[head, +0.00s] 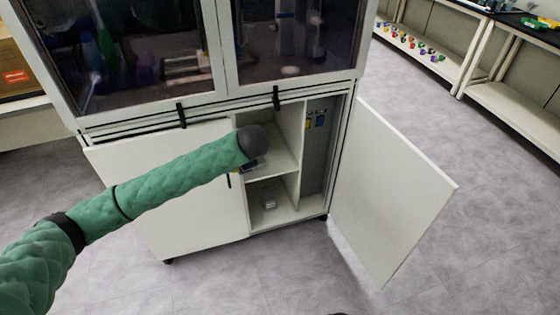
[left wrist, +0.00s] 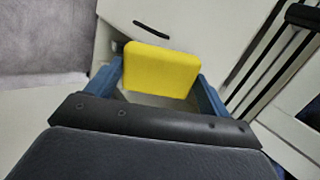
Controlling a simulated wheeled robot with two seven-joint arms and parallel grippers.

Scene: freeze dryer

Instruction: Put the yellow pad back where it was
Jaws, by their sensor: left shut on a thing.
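The yellow pad (left wrist: 161,70) is in the left wrist view, a flat block with rounded corners. My left gripper (left wrist: 158,86) is shut on it, with a blue finger at each side. In the head view my left arm reaches from the left to the open lower part of the cabinet. The dark round end of that arm hides most of the gripper, and I cannot make out the pad there. My right gripper is in neither view.
Floor is clear.

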